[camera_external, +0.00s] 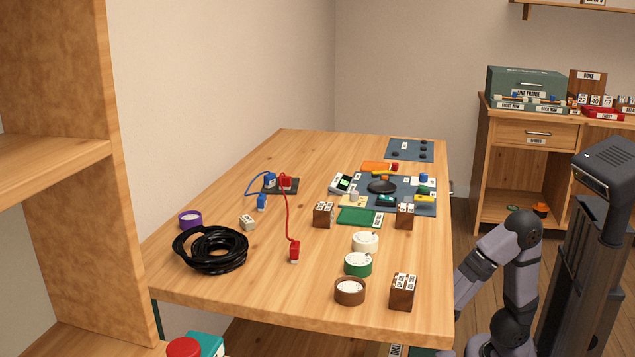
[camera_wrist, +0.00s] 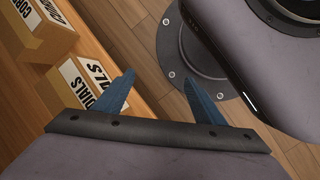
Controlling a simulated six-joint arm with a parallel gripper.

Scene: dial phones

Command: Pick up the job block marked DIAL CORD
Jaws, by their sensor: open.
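Brown wooden blocks with small white markings stand on the table in the external view: one at the middle (camera_external: 323,214), one to its right (camera_external: 404,216) and one near the front right edge (camera_external: 403,291). Their markings are too small to read, so I cannot tell which is marked DIAL CORD. My gripper (camera_wrist: 157,82) shows in the wrist view with its two blue fingers apart and nothing between them. It is off the table, over the wooden floor beside labelled boxes. In the external view my arm is at the lower right and the gripper is not distinguishable.
A box labelled DIALS (camera_wrist: 88,85) and another labelled box (camera_wrist: 40,35) are left of my fingers. The table (camera_external: 240,310) holds round dials, a black cord coil (camera_external: 211,248), a red cord (camera_external: 289,220) and a blue mat (camera_external: 418,207).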

